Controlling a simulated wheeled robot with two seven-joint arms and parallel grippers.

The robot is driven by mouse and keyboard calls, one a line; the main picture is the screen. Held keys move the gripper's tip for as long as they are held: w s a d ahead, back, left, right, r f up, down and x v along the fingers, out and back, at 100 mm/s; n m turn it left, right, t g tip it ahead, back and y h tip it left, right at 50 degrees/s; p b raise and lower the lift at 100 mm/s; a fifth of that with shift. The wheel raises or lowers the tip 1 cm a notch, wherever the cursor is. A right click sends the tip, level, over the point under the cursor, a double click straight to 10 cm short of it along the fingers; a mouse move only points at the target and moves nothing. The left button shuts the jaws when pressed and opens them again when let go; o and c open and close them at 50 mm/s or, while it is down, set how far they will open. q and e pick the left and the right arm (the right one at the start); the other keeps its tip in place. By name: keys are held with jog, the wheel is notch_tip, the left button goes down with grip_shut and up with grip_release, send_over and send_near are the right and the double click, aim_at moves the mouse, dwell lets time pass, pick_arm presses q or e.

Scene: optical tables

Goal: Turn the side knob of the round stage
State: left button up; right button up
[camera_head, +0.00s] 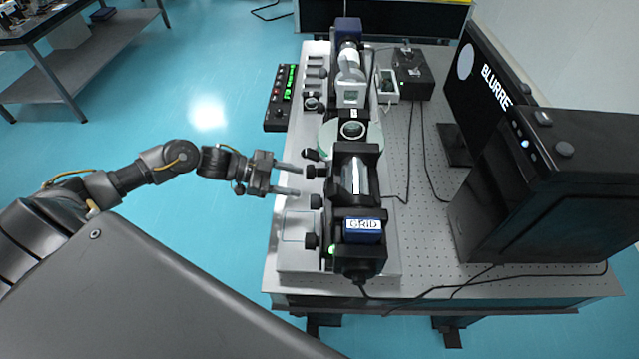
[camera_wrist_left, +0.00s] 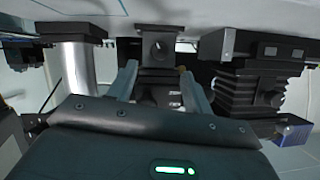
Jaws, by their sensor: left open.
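The round stage (camera_head: 328,138) shows in the head view as a pale disc under a dark ring mount, midway along the optical rail. A small black side knob (camera_head: 311,154) sticks out at its lower left. My left gripper (camera_head: 299,180) is open and empty, with its fingers pointing right toward the left side of the assembly, slightly below that knob. Another black knob (camera_head: 316,171) lies close to the fingertips. In the left wrist view the open fingers (camera_wrist_left: 160,85) stand either side of a black block with a round knob (camera_wrist_left: 160,46). Contact cannot be told. My right gripper is not in view.
A box labelled GRID (camera_head: 363,229) stands at the rail's near end. A monitor (camera_head: 485,85) and a black case (camera_head: 545,190) stand at the right. A control box with green displays (camera_head: 281,97) lies left of the rail. Cables cross the perforated table (camera_head: 425,250).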

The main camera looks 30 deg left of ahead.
pick_arm(q)
jog(key=p+x, duration=0.2)
jog(key=x, duration=0.5)
jog(key=shift+w+r, duration=0.1)
jog(key=shift+w+d+f, duration=0.15)
jog(key=shift+d+f, duration=0.1)
jog(key=shift+d, duration=0.1)
jog(key=c, duration=0.9)
jog(key=shift+f, duration=0.15)
jog(key=shift+c, duration=0.3)
jog(key=shift+m, duration=0.4)
